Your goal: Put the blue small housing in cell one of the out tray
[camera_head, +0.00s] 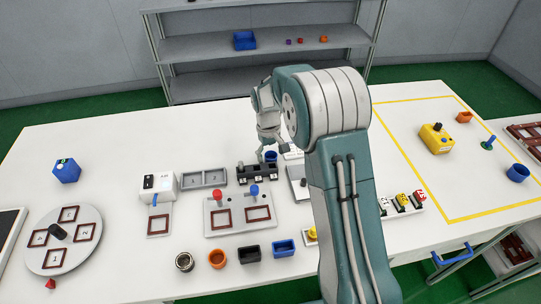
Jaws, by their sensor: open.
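A small blue round housing (271,156) shows just below my gripper (265,148), at the back of a black slotted block (257,173). My gripper is open and points down. I cannot tell whether its fingers are around the housing or only close to it. A blue square housing (284,248) stands in the front row. No readable label marks the out tray; a grey two-cell tray (204,178) lies left of the black block, and its cells look empty.
A fixture with red and blue knobs (238,214) lies in front of the block. A round turntable (64,240) is at left. Orange (217,258) and black (249,252) housings stand in the front row. My arm hides part of the table's right middle.

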